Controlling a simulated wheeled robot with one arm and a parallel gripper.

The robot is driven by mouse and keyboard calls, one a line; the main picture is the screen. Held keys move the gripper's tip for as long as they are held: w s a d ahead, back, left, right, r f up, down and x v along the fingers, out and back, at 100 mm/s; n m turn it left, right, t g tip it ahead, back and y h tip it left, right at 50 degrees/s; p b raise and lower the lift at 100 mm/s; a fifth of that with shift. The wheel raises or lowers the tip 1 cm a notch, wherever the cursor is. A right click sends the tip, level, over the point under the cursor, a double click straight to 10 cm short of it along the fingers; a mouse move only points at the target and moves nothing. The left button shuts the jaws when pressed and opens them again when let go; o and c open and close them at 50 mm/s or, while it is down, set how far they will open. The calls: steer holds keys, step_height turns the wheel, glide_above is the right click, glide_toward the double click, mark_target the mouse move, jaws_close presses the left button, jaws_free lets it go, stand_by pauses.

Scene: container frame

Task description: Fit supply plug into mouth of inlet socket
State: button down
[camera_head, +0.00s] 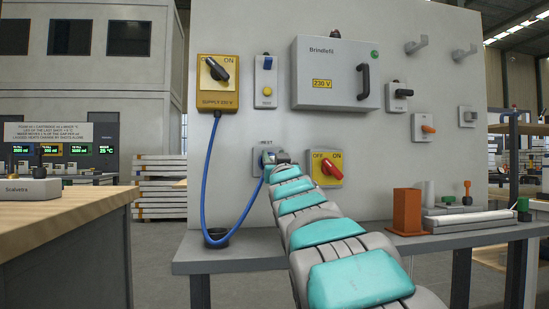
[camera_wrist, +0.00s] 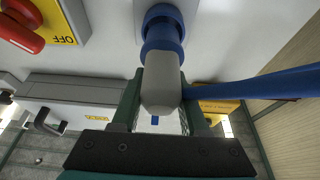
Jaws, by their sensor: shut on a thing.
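In the wrist view, my gripper (camera_wrist: 158,100) is shut on the supply plug (camera_wrist: 161,78), which has a grey body and a blue front. The plug's front meets a blue ring on a pale wall plate; how deep it sits cannot be told. In the head view, my gripper (camera_head: 284,159) is at this small plate (camera_head: 257,168), whose label seems to read REST, and it hides most of the plug. The blue cable (camera_head: 204,190) loops down from the yellow supply box (camera_head: 216,99). I cannot identify the inlet socket with certainty.
A grey Brindlefil cabinet (camera_head: 328,72) and a small panel with a blue part and yellow button (camera_head: 266,81) are above. A red OFF/ON switch (camera_head: 330,168) is close right of my gripper. The bench (camera_head: 460,234) below holds an orange block (camera_head: 407,210).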

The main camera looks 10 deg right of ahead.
steer(key=shift+w, duration=0.4)
steer(key=shift+w, duration=0.35)
steer(key=shift+w, duration=1)
stand_by(1.8)
steer(key=shift+c, duration=1.7)
jaws_free()
steer(key=shift+v, duration=3.9)
